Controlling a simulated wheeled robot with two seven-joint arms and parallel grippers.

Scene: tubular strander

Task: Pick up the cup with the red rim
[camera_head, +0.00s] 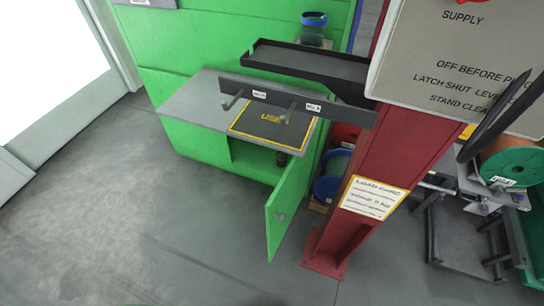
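I see no cup that I can clearly tell has a red rim. A round container with a blue rim (314,18) stands at the back, behind the dark tray. A small dark reddish object (282,158) sits inside the open green cabinet (247,158); it is too small to tell what it is. Neither of my grippers shows in the head view.
The cabinet's green door (287,208) stands open toward me. Above are a grey worktop (200,105), a hook rail (270,93) and a dark tray (310,63). A red post (375,160) and grey supply panel (450,60) block the right. Floor at left is clear.

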